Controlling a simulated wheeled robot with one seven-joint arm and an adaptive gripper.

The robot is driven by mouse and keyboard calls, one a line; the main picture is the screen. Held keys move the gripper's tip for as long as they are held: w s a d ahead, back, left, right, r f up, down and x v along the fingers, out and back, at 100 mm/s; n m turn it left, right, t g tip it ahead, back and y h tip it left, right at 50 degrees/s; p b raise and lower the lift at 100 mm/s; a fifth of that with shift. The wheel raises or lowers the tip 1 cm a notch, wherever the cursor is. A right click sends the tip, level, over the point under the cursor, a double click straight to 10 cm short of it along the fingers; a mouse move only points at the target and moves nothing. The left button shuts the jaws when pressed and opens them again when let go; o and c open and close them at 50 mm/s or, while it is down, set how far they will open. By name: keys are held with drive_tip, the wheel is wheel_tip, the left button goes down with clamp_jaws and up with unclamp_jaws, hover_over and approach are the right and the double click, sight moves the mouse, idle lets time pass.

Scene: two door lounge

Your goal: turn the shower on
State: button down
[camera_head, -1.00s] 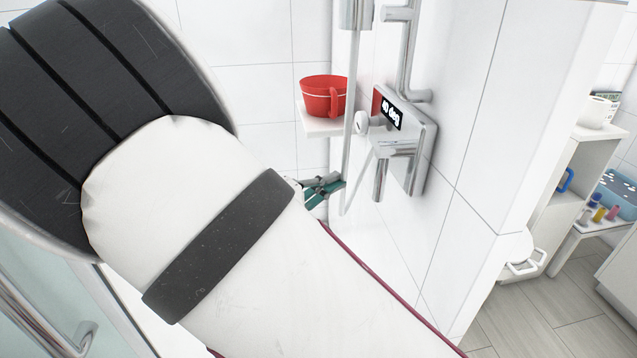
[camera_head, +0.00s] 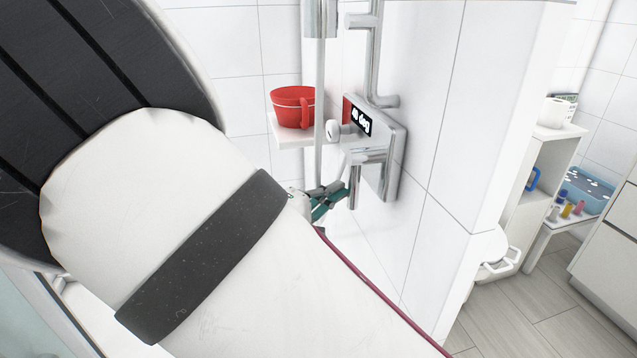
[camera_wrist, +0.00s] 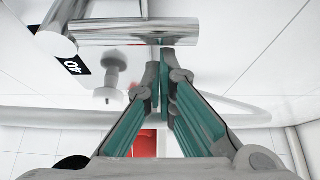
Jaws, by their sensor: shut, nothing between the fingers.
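The shower control (camera_head: 388,165) is a chrome panel on the white tiled wall, with a dark "deg" display (camera_head: 362,122), a round white-and-chrome knob (camera_head: 334,131) and a chrome spout below. The knob also shows in the wrist view (camera_wrist: 114,78), left of my fingers. My gripper (camera_head: 345,190) has green fingers, is shut and empty, and is just below and beside the spout. In the wrist view my gripper (camera_wrist: 160,65) has its tips close under a horizontal chrome cylinder (camera_wrist: 133,32); I cannot tell whether they touch it. My arm hides much of the left of the head view.
The wall corner is to the right, with a white shelf unit (camera_head: 540,185) and blue crate (camera_head: 588,190) beyond.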

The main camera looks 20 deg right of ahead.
drive_tip(key=shift+s+n+p, duration=0.25)
drive_tip(key=shift+n+p, duration=0.05)
drive_tip(key=shift+p, duration=0.25)
drive_tip(key=shift+s+n+y+p, duration=0.25)
drive_tip(key=shift+n+y+p, duration=0.05)
drive_tip(key=shift+p, duration=0.25)
drive_tip(key=s+n+g+y+p, duration=0.2)
drive_tip(key=s+n+p, duration=0.3)
drive_tip(key=p, duration=0.5)
drive_tip(key=shift+s+r+g+p, duration=0.3)
drive_tip(key=shift+s+r+g, duration=0.2)
drive_tip(key=shift+g, duration=0.3)
